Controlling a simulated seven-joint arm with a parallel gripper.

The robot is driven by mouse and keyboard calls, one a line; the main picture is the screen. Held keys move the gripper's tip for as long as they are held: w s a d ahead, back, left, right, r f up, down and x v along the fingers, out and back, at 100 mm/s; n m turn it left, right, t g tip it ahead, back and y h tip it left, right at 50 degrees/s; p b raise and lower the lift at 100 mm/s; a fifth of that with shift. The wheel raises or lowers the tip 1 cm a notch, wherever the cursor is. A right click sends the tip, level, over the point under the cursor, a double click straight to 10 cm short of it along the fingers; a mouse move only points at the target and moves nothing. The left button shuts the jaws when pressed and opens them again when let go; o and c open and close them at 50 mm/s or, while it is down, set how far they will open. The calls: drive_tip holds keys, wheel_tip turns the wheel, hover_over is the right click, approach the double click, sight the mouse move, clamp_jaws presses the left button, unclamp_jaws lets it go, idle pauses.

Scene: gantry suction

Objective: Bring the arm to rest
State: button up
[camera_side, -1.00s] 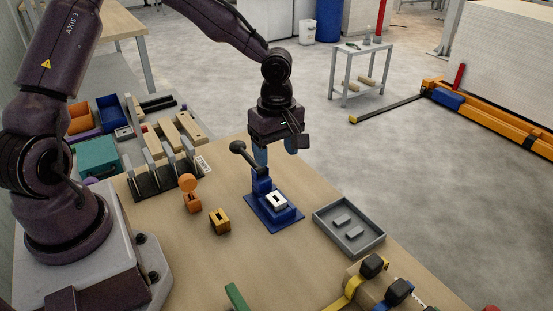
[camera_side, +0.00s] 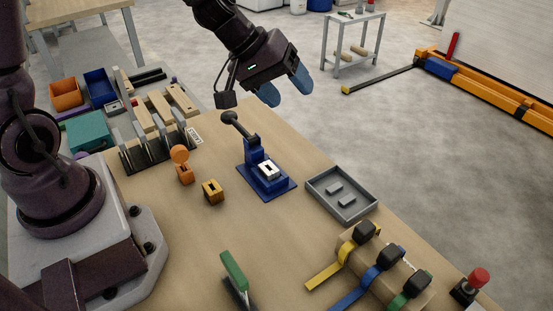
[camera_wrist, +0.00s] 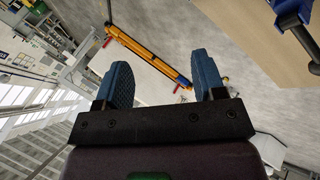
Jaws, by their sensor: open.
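My gripper (camera_side: 287,91) is raised above the far edge of the workbench in the side view. Its two blue fingers are apart with nothing between them, and it is tilted so that they point down and to the right. A white piece (camera_side: 268,170) with a dark slot sits on the press.
A grey tray (camera_side: 343,213) holds two small grey blocks.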

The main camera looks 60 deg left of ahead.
drive_tip(key=s+a+r+m+y, duration=0.2)
drive_tip(key=s+r, duration=0.3)
drive_tip(key=s, duration=0.4)
drive_tip(key=s+a+r+m+y, duration=0.2)
drive_tip(key=s+r+m, duration=0.3)
drive_tip(key=s, duration=0.5)
drive_tip(key=shift+a+r+g, duration=0.35)
drive_tip(key=shift+r+g, duration=0.05)
